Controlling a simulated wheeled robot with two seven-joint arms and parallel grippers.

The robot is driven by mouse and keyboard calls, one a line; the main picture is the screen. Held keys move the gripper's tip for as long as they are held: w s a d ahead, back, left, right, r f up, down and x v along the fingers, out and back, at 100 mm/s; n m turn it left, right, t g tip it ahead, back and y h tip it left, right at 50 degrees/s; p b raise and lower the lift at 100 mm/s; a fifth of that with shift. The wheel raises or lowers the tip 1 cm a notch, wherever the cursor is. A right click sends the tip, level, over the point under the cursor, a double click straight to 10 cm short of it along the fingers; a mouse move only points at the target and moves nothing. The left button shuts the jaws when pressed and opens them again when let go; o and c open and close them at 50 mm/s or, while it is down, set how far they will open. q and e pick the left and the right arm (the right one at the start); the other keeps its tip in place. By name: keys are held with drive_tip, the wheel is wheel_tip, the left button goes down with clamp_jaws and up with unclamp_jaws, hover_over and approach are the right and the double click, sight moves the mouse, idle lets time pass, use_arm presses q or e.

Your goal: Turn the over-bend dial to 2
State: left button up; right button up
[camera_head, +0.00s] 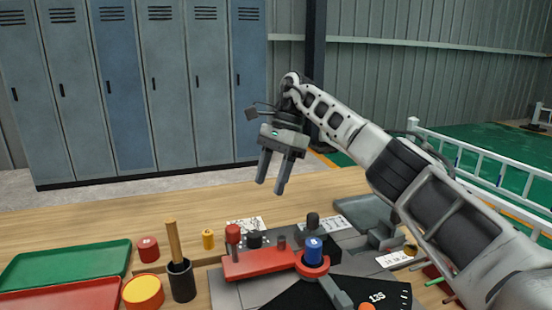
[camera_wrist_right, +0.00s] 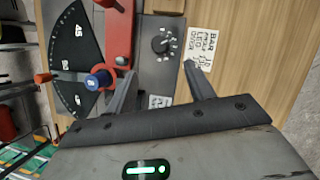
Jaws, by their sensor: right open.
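The over-bend dial (camera_wrist_right: 160,44) is a black round knob with pale tick marks around it on a grey plate. In the wrist view it is beyond my fingertips, nearer the top. Its setting is too small to read. In the head view the dial (camera_head: 255,240) is a small dark knob behind the red arm of the bender. My right gripper (camera_head: 270,187) hangs above the bench, fingers pointing down, well above the dial. It is open and empty; both fingers (camera_wrist_right: 160,82) show apart in the wrist view. My left gripper is not in view.
The red bender arm (camera_head: 258,264) and blue-topped pin (camera_head: 313,248) stand beside the dial, with a black angle plate (camera_wrist_right: 75,50). A printed label (camera_wrist_right: 201,48) lies past the dial. A green tray (camera_head: 70,262), yellow can (camera_head: 143,291) and black cup (camera_head: 181,282) stand left.

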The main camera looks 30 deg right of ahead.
drive_tip(key=shift+p+v, duration=0.45)
drive_tip(key=shift+v, duration=1.45)
